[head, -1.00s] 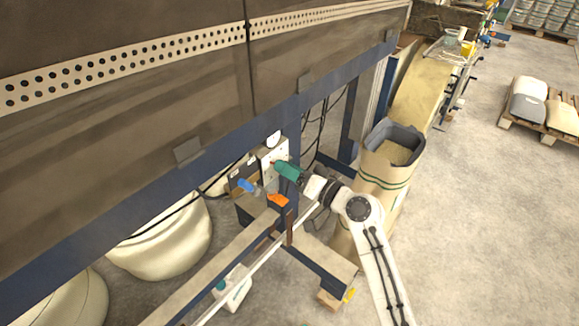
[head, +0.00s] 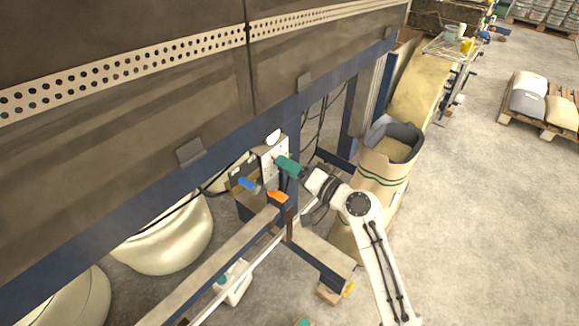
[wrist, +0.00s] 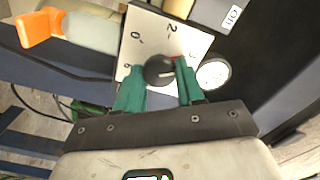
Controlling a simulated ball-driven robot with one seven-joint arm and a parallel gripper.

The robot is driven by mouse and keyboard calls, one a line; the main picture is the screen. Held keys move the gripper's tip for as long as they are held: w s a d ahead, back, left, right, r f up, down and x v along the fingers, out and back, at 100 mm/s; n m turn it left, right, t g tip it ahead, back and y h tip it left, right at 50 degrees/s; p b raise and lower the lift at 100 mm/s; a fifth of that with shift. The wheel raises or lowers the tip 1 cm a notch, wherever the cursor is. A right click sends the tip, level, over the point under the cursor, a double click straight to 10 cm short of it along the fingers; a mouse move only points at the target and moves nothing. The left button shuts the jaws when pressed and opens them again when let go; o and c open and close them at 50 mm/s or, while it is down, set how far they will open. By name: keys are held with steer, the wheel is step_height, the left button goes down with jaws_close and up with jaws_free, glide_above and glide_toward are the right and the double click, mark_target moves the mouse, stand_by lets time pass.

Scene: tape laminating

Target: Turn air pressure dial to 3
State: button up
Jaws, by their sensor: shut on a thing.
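A round gauge (wrist: 213,74) sits right of the dial. An orange handle (wrist: 38,27) is at upper left in the wrist view; a blue handle (head: 248,184) shows in the head view. A blue beam (head: 210,145) runs above the panel. Open floor (head: 480,220) lies right.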

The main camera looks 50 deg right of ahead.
steer(key=o, duration=1)
steer(key=shift+s, duration=0.1)
steer(key=s+b, duration=0.1)
steer(key=s, duration=0.9)
steer(key=shift+s+d+b, duration=0.25)
steer(key=shift+s+b, duration=0.1)
steer(key=shift+b, duration=0.05)
steer(key=s+a+f+n+g+y+p, duration=0.35)
steer(key=a+f+n+g, duration=0.45)
steer(key=a, duration=0.3)
steer(key=s+a+f+n+g+h, duration=0.1)
steer(key=s+g+h, duration=0.1)
steer(key=s+g, duration=0.2)
steer(key=s+a+f+n+g+h+p, duration=0.1)
steer(key=s+f+n+g+h, duration=0.1)
steer(key=s+g, duration=0.3)
steer(key=s, duration=0.3)
steer(key=shift+s+a+f, duration=0.25)
steer(key=shift+s+f, duration=0.05)
steer(key=shift+s, duration=0.1)
